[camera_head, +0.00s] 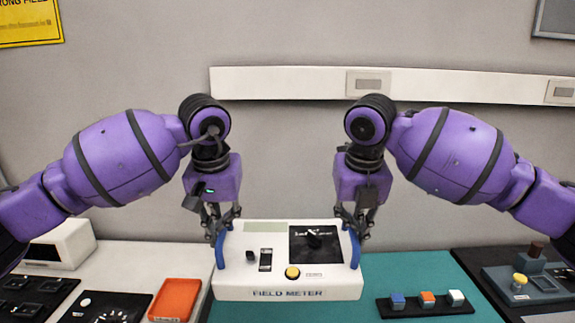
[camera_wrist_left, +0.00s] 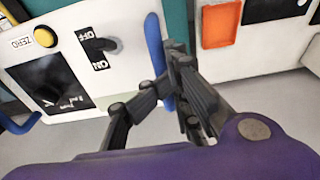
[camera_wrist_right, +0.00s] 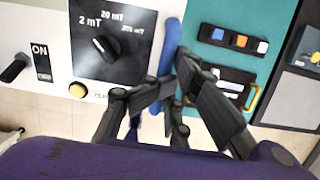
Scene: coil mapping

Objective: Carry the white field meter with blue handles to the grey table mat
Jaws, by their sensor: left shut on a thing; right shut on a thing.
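The white field meter (camera_head: 288,285) is between my two arms in the head view, level and facing me, with a black dial panel, a yellow button and a blue handle at each side. My left gripper (camera_head: 222,226) is shut on the left blue handle (camera_head: 220,250); this handle also shows in the left wrist view (camera_wrist_left: 155,45). My right gripper (camera_head: 354,226) is shut on the right blue handle (camera_head: 354,248), which shows in the right wrist view (camera_wrist_right: 169,48). The meter hides part of the teal surface (camera_head: 385,270). I cannot make out a grey table mat with certainty.
An orange tray (camera_head: 175,299) lies left of the meter. A black strip with coloured blocks (camera_head: 426,303) lies to the right on the teal surface. Dark panels with devices stand at far left and far right (camera_head: 527,282). A white rail (camera_head: 290,83) runs along the wall.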

